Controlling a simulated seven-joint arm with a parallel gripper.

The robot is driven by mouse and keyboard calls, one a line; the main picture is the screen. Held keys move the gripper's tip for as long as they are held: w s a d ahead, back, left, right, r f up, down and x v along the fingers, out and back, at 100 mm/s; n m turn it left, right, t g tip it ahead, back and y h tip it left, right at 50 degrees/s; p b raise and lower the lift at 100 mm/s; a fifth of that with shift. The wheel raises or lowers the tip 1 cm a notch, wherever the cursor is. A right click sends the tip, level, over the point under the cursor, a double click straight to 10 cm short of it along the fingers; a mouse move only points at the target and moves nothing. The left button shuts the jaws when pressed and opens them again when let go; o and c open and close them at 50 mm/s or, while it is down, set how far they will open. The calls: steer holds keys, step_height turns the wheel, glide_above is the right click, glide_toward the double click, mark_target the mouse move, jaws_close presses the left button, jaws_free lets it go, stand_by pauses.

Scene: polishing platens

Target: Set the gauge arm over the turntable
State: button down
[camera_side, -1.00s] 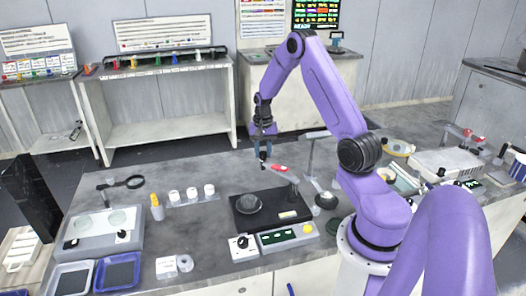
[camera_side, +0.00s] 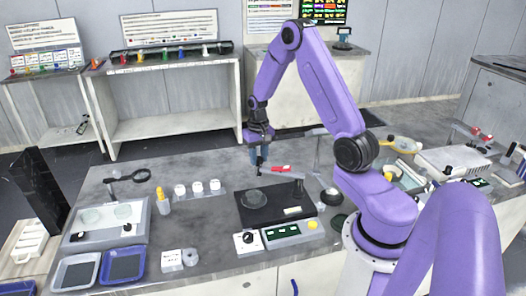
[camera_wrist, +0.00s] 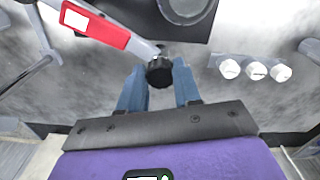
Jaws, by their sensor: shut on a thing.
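The turntable is a dark round plate (camera_side: 254,197) on a black base (camera_side: 272,214) in the side view. In the wrist view part of the base shows at the top (camera_wrist: 128,8), with the plate (camera_wrist: 187,8) cut off by the edge. The gauge arm, with a red and white block (camera_side: 282,169), reaches left from a post at the base's right. My gripper (camera_side: 259,164) is shut on the dark knob (camera_wrist: 160,70) at the arm's free end. The knob appears over bare table just behind the base, outside the plate.
A control box (camera_side: 292,233) is in front of the base. A tall grey stand (camera_side: 318,155) rises close behind the gauge arm's post.

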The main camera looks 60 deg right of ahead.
steer(key=s+a+n, duration=0.4)
steer(key=a+n, duration=0.2)
steer(key=shift+a, duration=0.35)
stand_by(0.4)
steer(key=c, duration=0.8)
jaws_free()
step_height(320, 180, up, 18)
steer(key=shift+f, duration=0.25)
steer(key=shift+a, duration=0.1)
